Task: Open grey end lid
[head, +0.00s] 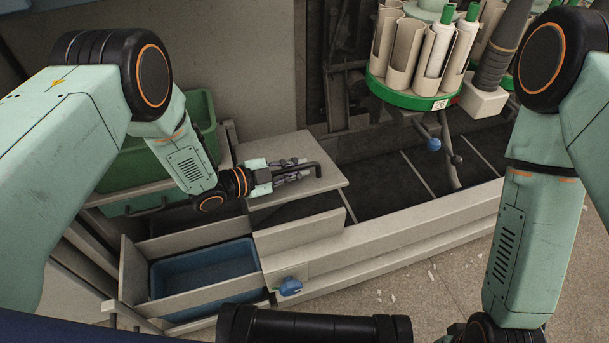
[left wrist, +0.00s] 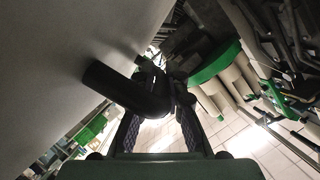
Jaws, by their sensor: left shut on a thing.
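The grey end lid (head: 320,150) is a flat pale plate near the middle of the head view, over the end of the long grey trough. A dark gap shows below its front edge, so it appears raised there. Its black bent handle (head: 312,166) also shows in the left wrist view (left wrist: 115,88), in front of the lid's large grey face (left wrist: 80,45). My left gripper (head: 303,171) is shut on the handle; its fingers (left wrist: 158,95) lie on either side of it in the wrist view. My right arm hangs at the right; its gripper is out of view.
A blue bin (head: 205,272) sits in the grey frame at front left. A green crate (head: 150,160) stands behind my left arm. A green carousel with white tubes (head: 425,92) hangs over the dark trough at the back right. A blue knob (head: 290,286) sticks out in front.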

